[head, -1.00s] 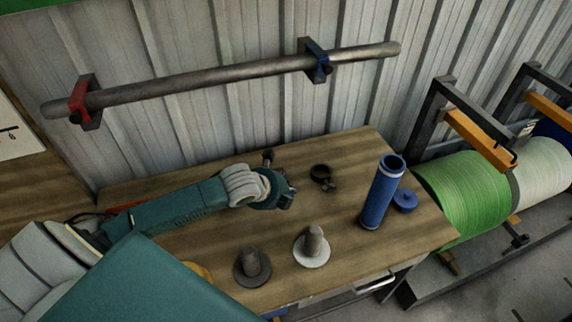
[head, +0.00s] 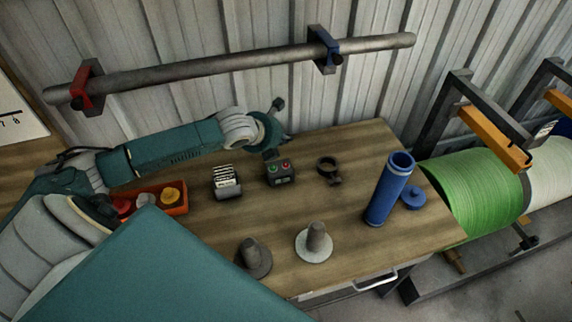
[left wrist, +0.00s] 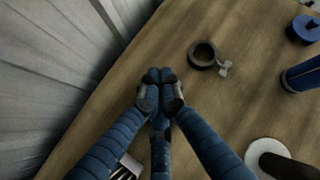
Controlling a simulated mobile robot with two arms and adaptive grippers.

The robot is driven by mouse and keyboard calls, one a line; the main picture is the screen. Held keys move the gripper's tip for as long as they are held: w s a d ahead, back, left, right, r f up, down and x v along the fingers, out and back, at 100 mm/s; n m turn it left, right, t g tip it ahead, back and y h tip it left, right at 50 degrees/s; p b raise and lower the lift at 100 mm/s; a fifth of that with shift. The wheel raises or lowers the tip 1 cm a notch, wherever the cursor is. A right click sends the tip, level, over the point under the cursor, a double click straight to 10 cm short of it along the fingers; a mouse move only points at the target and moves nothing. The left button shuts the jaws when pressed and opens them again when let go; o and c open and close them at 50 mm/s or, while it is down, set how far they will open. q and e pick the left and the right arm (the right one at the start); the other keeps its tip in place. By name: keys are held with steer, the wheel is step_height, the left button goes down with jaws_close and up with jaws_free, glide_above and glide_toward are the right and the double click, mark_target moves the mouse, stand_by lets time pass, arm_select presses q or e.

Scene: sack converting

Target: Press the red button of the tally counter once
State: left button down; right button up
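The tally counter (head: 281,172) is a small dark box on the wooden table in the head view. It has a green button on the left, a red button (head: 286,164) on the right and a small display on its front. My left gripper (head: 272,153) is just behind and above the counter, on the wall side, apart from the red button as far as I can see. In the left wrist view the left gripper (left wrist: 160,76) has its fingertips together with nothing between them; the counter is hidden behind the fingers there. My right gripper is not in view.
A card rack (head: 227,182) and an orange bin (head: 178,209) stand left of the counter. A black ring clamp (head: 329,170) lies to its right, with a blue tube (head: 390,190) beyond. Two flanged plugs stand in front. The corrugated wall is close behind.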

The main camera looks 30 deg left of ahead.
arm_select(q)
steer(key=b, duration=0.8)
glide_above(285, 166)
step_height(285, 166, down, 7)
steer(key=shift+r, duration=0.1)
steer(key=shift+f+p, duration=0.3)
steer(key=shift+f, duration=0.65)
steer(key=shift+f, duration=0.1)
steer(key=shift+f, duration=0.25)
steer(key=shift+f, duration=0.5)
stand_by(0.7)
steer(key=shift+r+p, duration=0.85)
